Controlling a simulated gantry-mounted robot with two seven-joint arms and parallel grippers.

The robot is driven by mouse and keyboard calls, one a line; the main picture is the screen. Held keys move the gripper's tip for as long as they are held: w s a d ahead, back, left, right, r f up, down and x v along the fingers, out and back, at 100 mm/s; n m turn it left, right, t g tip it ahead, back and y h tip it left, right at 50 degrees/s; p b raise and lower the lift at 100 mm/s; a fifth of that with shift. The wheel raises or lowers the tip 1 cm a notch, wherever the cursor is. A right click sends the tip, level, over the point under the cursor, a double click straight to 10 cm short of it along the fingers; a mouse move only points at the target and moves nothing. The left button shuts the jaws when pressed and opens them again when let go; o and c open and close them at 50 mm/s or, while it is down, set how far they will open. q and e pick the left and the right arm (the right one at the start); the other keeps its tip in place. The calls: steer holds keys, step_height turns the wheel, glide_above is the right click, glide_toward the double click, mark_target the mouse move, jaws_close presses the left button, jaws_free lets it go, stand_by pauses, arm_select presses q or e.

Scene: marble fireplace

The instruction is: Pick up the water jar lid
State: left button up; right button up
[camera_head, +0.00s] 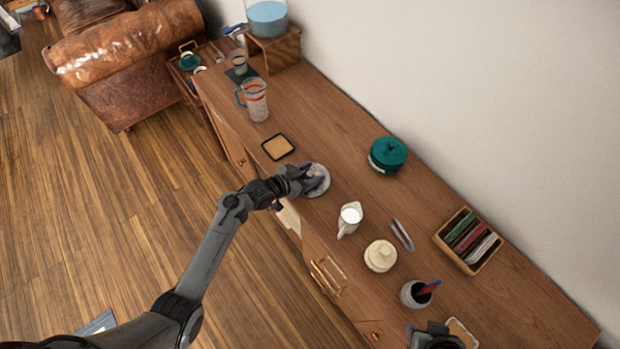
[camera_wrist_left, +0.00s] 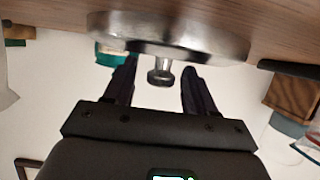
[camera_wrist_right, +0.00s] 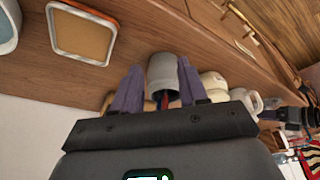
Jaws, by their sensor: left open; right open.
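The water jar lid (camera_head: 319,191) is a round, shiny grey metal disc lying on the wooden counter. In the left wrist view, which looks upside down, the lid (camera_wrist_left: 170,30) has a short knob (camera_wrist_left: 160,77). My left gripper (camera_head: 314,181) is over the lid. Its open fingers (camera_wrist_left: 160,72) stand one on each side of the knob, with gaps visible. My right gripper (camera_wrist_right: 152,72) is open and empty, near the grey pen cup (camera_head: 414,293); in the head view only part of it shows at the bottom edge.
The water jar (camera_head: 267,18) stands on a wooden stand (camera_head: 277,50) at the back. A tan square coaster (camera_head: 278,147), white creamer (camera_head: 349,219), cream lidded pot (camera_head: 380,256), teal pot (camera_head: 388,155) and file box (camera_head: 468,241) sit around the lid.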

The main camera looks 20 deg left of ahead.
arm_select(q)
steer(key=shift+c, duration=0.3)
jaws_close()
